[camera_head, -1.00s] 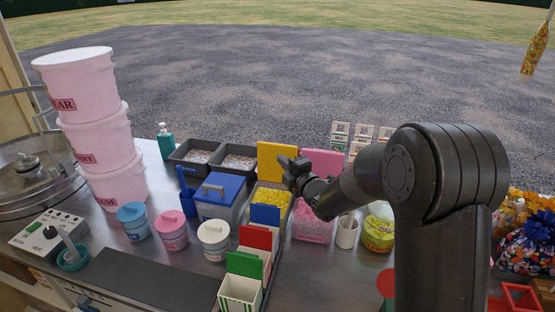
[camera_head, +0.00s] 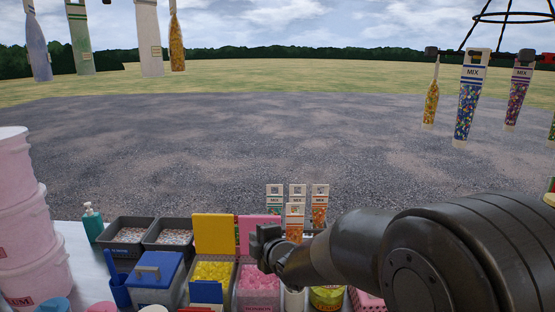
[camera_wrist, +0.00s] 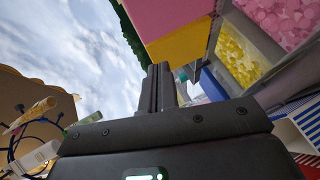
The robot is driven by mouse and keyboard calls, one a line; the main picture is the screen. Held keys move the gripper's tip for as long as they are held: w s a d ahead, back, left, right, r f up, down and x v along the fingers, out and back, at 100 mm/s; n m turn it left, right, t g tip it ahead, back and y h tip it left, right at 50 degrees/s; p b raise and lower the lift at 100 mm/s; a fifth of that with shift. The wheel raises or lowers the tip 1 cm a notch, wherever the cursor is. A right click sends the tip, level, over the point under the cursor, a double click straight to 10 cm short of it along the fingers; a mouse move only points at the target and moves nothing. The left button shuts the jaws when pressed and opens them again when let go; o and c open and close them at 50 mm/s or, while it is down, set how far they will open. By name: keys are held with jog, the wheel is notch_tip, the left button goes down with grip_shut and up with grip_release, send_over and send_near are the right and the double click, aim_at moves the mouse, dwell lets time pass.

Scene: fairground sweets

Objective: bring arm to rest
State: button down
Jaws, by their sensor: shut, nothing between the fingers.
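My gripper (camera_head: 266,241) is at the end of my dark arm, which reaches in from the right in the head view. It is above the counter, in front of the pink and yellow upright lids. In the wrist view the two fingers of my gripper (camera_wrist: 161,88) lie together with nothing between them. The yellow lid (camera_head: 214,234) and the pink lid (camera_head: 259,229) stand at the back of the sweet bins. The bin of yellow sweets (camera_head: 212,271) and the bin of pink sweets (camera_head: 259,280) are below my gripper.
A blue lidded box (camera_head: 154,280), two grey trays (camera_head: 127,236) and a green soap bottle (camera_head: 92,223) stand to the left. Pink tubs (camera_head: 20,225) are stacked at far left. Bags labelled MIX (camera_head: 296,218) stand behind my arm. Filled bags (camera_head: 468,98) hang at upper right.

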jog(key=s+d+r+m+g+h, duration=0.1)
jog(key=s+d+r+m+h, duration=0.15)
jog(key=s+d+m, duration=0.45)
jog(key=s+d+r+m+g+h, duration=0.15)
jog(key=s+d+m+h, duration=0.25)
jog(key=d, duration=0.4)
jog(key=s+d+m+g, duration=0.2)
jog(key=s+m, duration=0.3)
jog(key=s, duration=0.5)
jog(key=s+d+m+g, duration=0.2)
jog(key=s+d+m, duration=0.2)
jog(key=s, duration=0.6)
jog(key=shift+s+f+m+h, duration=0.35)
jog(key=shift+f+m, duration=0.1)
jog(key=shift+m, duration=0.75)
